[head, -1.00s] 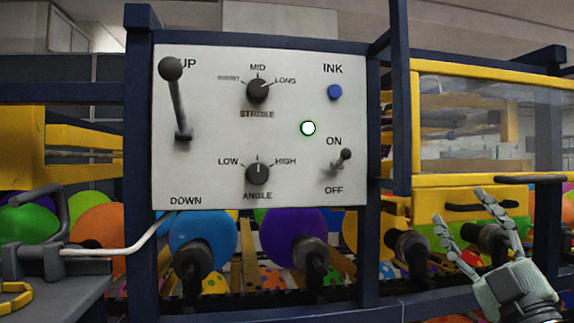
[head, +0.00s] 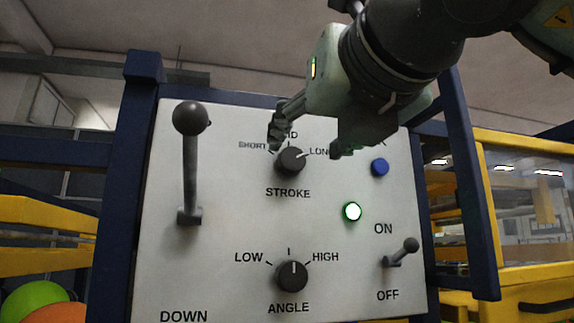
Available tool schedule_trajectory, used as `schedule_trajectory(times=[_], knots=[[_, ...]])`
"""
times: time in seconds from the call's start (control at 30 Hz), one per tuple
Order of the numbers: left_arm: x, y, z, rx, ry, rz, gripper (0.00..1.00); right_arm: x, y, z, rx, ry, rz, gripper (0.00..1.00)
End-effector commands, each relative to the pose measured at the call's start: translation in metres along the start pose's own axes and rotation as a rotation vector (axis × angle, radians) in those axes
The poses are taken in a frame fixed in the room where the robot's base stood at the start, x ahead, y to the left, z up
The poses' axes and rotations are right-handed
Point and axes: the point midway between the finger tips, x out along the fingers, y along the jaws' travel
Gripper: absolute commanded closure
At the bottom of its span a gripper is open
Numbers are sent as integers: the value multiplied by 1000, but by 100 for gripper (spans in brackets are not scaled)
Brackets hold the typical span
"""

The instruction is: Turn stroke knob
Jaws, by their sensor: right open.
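The stroke knob (head: 291,161) is a round black dial in the upper middle of the white control panel (head: 230,215). Its white mark points right, toward LONG. My right gripper (head: 307,143) reaches in from the upper right and is open. One finger is at the upper left of the knob, over part of the MID label. The other is to the right, by the end of LONG. I cannot tell whether either finger touches the knob. My left gripper is not in view.
The angle knob (head: 291,275) sits below with its mark upright. A lever (head: 190,165) stands up at the left. A blue ink button (head: 379,167), a lit green-rimmed light (head: 352,212) and an on/off switch (head: 402,252) are at the right. Blue posts frame the panel.

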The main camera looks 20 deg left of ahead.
Motion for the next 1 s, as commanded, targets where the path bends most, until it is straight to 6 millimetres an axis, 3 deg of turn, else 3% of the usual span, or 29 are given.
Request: schedule_trajectory(times=[0.07,0.13,0.43,0.83,1.0], knots=[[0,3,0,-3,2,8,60,9,-1,3,0,-2,-6,44],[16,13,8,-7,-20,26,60,19,0,3,-1,1,-4,44],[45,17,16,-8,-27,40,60,64,0,2,-1,1,-2,44],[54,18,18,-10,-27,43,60,74,0,0,-1,0,0,44],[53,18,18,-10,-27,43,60,74,0,0,-1,0,1,64]])
